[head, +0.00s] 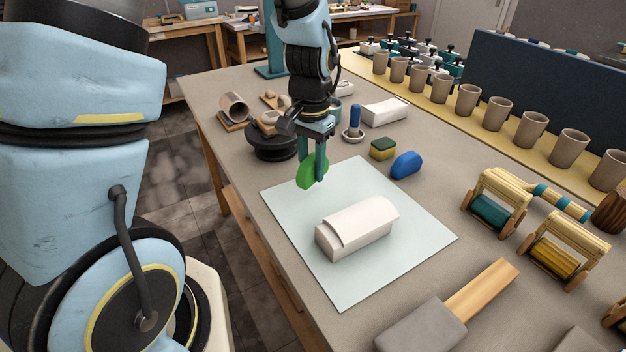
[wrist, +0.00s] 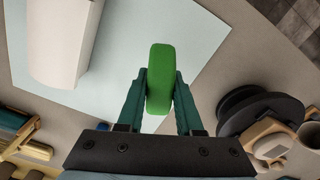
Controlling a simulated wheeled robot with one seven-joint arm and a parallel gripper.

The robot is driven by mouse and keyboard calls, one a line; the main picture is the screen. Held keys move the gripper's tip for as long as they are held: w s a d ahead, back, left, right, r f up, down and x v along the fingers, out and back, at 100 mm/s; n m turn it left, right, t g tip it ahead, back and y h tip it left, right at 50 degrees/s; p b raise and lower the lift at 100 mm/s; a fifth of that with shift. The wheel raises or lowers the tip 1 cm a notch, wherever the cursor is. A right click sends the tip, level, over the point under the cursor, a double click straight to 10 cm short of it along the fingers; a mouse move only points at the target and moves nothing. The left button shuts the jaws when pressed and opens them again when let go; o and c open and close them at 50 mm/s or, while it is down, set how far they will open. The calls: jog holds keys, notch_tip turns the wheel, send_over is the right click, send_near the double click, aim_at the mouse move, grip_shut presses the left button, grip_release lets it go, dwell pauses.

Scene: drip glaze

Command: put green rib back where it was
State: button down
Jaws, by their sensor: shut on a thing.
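The green rib (head: 307,172) is a small, rounded, bright green piece. My gripper (head: 321,165) is shut on it and points down, with the rib near the far left corner of the pale mat (head: 330,283). In the wrist view the rib (wrist: 160,80) sits between the two teal fingers of my gripper (wrist: 160,92). It appears to be held above the surface, though the gap is hard to judge. A blue rounded piece (head: 406,164) lies on the table to the right of my gripper. I cannot tell which spot the rib came from.
A white block with a curved top (head: 357,228) lies on the mat. A dark turntable (head: 271,146) stands left of my gripper. A green and yellow sponge (head: 383,149) and a blue-handled tool (head: 354,121) are to the right. Cups (head: 468,100) line a yellow strip behind.

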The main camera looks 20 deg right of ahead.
aim_at(312, 184)
jog(key=shift+f+p, duration=0.4)
jog(key=shift+f, duration=1.9)
jog(key=shift+f, duration=0.1)
jog(key=c, duration=0.6)
grip_release()
jog(key=shift+o, duration=0.2)
notch_tip(312, 184, up, 12)
jog(key=shift+r+b, duration=0.15)
jog(key=shift+b, duration=0.7)
jog(key=w+a+f+n+t, duration=0.1)
jog(key=a+n, duration=0.9)
jog(key=a, duration=1.5)
jog(key=shift+w+f+t, duration=0.15)
jog(key=shift+f+t, duration=0.1)
jog(key=shift+t, duration=0.05)
